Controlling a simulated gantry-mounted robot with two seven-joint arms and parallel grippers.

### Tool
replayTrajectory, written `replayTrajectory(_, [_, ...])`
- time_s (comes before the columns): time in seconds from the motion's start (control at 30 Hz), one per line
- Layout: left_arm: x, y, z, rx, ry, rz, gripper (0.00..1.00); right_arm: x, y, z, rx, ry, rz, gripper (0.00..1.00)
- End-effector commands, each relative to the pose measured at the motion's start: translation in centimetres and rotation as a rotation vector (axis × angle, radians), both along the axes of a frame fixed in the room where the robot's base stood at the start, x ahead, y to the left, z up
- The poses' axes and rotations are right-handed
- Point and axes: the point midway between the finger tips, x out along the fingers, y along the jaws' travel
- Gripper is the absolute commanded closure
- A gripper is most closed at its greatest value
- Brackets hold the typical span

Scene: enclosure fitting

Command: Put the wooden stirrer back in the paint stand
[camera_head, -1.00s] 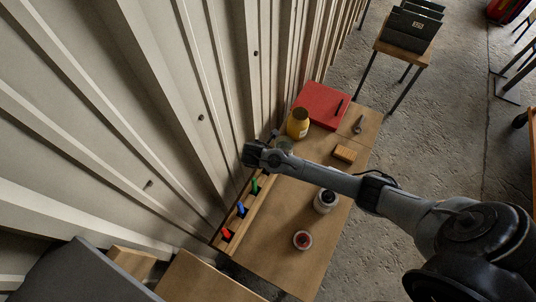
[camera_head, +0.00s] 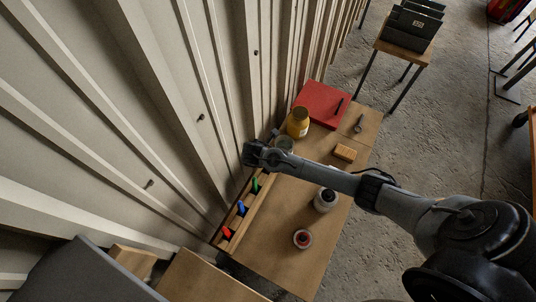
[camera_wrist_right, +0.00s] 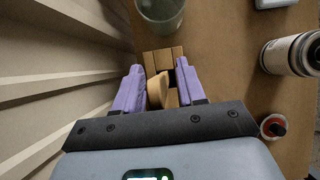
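The wooden stirrer (camera_wrist_right: 157,90) is a pale piece with a rounded end, between the two purple fingers of my right gripper (camera_wrist_right: 160,88) in the right wrist view. A gap shows between it and the right-hand finger, so the fingers look open around it. Its lower end is hidden, and I cannot tell how deep it sits. The light wood blocks of the paint stand (camera_wrist_right: 161,56) lie just beyond the fingertips. In the head view the stand (camera_head: 259,199) is a long wooden rack along the wall, and my right gripper (camera_head: 250,153) is over its far end. My left gripper is out of view.
Red (camera_head: 227,233), blue (camera_head: 241,208) and green (camera_head: 255,186) items stand in the rack. A glass jar (camera_wrist_right: 160,10) is just past the gripper. A yellow bottle (camera_head: 297,124), red box (camera_head: 321,105), white can (camera_head: 325,200) and small red pot (camera_head: 302,239) stand on the table. The corrugated wall (camera_head: 150,110) is close.

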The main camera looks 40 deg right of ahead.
Motion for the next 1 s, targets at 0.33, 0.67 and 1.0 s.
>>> replayTrajectory(0.33, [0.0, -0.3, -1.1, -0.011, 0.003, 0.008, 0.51, -0.3, 1.1, 1.9, 0.002, -0.003, 0.001, 0.6])
replayTrajectory(0.67, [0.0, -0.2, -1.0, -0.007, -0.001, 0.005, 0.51, -1.1, 4.0, 6.9, 0.002, -0.002, 0.001, 0.6])
replayTrajectory(1.0, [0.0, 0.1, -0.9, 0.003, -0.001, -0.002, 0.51, -1.8, 5.6, 9.0, 0.013, -0.007, -0.011, 0.6])
